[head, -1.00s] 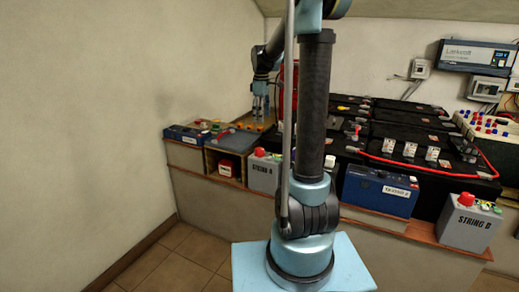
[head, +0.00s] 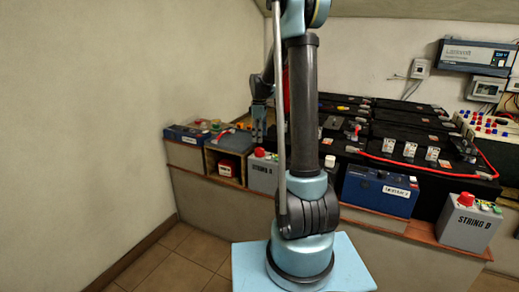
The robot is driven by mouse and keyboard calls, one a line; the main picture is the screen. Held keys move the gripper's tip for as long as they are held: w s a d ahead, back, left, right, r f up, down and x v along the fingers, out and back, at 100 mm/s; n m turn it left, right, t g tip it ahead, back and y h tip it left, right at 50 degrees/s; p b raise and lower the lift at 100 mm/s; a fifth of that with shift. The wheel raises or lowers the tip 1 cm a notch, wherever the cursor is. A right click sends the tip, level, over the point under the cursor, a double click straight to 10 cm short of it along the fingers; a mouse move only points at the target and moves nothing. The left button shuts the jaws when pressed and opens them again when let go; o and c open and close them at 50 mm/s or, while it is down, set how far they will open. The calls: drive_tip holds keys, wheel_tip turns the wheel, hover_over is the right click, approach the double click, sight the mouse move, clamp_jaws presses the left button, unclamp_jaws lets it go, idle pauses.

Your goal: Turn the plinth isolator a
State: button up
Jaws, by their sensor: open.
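A grey box with a red rotary knob on top (head: 259,153) stands on the plinth ledge, left of my arm; its front label looks like STRING A, and its right side is partly hidden by my arm. I take it to be plinth isolator a. My gripper (head: 258,138) is open and points down just above the red knob, with its fingertips close to it. Whether they touch or straddle the knob is too small to tell. A similar grey box with a red knob (head: 467,222), labelled STRING with a letter like B or D, stands at the right.
A blue battery (head: 380,192) stands on the ledge between the grey boxes. Black batteries (head: 400,125) with a red cable fill the bench behind. Tiled floor (head: 165,255) is clear at the left.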

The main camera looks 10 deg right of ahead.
sight(260, 149)
wheel_tip(260, 149, down, 7)
drive_tip(key=shift+w+r, duration=0.1)
idle(0.3)
drive_tip(key=c, duration=1.1)
